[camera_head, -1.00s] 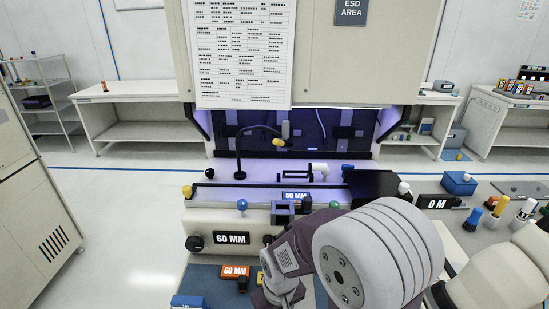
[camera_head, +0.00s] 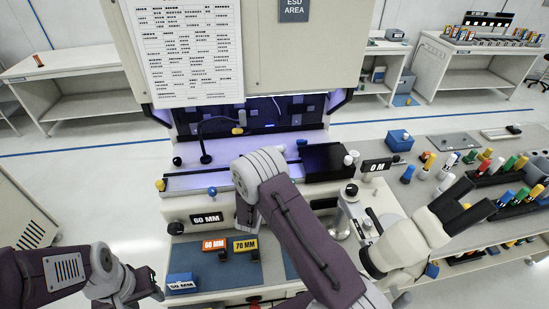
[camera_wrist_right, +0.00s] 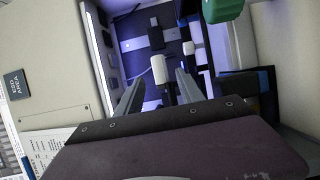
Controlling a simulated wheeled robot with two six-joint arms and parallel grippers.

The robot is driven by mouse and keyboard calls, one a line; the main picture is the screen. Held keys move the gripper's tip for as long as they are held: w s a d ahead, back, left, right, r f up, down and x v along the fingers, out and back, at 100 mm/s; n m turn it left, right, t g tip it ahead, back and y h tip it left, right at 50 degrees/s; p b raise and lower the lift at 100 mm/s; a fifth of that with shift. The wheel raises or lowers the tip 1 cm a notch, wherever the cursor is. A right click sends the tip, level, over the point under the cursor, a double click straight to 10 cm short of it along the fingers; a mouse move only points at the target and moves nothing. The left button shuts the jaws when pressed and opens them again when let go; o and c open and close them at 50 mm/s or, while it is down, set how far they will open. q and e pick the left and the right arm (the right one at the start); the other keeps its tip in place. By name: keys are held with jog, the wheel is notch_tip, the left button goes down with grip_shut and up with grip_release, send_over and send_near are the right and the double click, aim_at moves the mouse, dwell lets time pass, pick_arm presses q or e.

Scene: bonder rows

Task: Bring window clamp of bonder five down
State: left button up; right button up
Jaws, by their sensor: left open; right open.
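The bonder (camera_head: 188,205) stands ahead in the head view, with a 60 MM label on its front. I cannot read a bonder number. In the right wrist view a white knob or handle (camera_wrist_right: 159,68) shows between and beyond the fingertips of my right gripper (camera_wrist_right: 158,90). It may be the window clamp's handle; I cannot tell. My right gripper is open with nothing between its fingers; my right arm hides it in the head view, along with part of the bonder's work area. My left gripper (camera_head: 146,285) is open and empty at the lower left, apart from the bonder.
A microscope (camera_head: 440,225) stands at right.

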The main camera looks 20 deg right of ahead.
jog(key=shift+w+d, duration=0.15)
jog(key=shift+d, duration=0.1)
jog(key=x, duration=0.8)
jog(key=shift+w+d+f+p, duration=0.1)
jog(key=shift+w+d+p, duration=0.1)
jog(key=shift+d+p, duration=0.1)
jog(key=shift+a, duration=0.1)
grip_shut()
jog(key=shift+o, duration=1)
grip_release()
jog(key=shift+v, duration=3.55)
